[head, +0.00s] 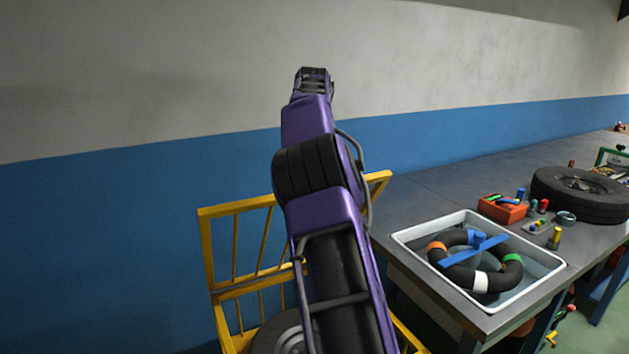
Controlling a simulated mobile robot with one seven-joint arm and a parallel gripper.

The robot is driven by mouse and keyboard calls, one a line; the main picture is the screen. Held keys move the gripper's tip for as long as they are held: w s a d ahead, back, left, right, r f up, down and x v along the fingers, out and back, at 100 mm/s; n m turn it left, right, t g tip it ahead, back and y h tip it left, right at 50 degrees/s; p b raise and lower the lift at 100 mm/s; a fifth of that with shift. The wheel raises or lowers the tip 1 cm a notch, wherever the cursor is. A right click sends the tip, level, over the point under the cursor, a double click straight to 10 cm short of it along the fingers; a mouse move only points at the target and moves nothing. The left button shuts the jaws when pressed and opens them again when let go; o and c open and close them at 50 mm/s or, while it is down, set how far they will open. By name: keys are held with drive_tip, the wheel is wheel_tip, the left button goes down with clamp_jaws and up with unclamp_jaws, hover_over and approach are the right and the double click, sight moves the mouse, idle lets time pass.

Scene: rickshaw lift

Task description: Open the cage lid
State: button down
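A yellow barred cage (224,292) stands at the bottom centre of the head view. A tyre (281,337) shows inside it, partly cut off by the lower edge. An upright yellow barred frame (237,208) rises at the back of the cage; I cannot tell whether it is the lid or a fixed side. My purple arm crosses in front and hides the cage's middle. The arm's far end, with what looks like my gripper (313,76), points up against the grey wall, well above the cage and apart from it. Its fingers are too small to read.
A grey workbench (418,197) runs along the right. It bears a white water basin (408,238) with a black ring (511,273) in it, an orange box (502,209), small coloured parts and a large tyre (583,193). A blue-and-grey wall stands behind.

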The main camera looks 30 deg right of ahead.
drive_tip(key=shift+w+r, duration=0.15)
drive_tip(key=shift+w, duration=0.25)
idle(0.5)
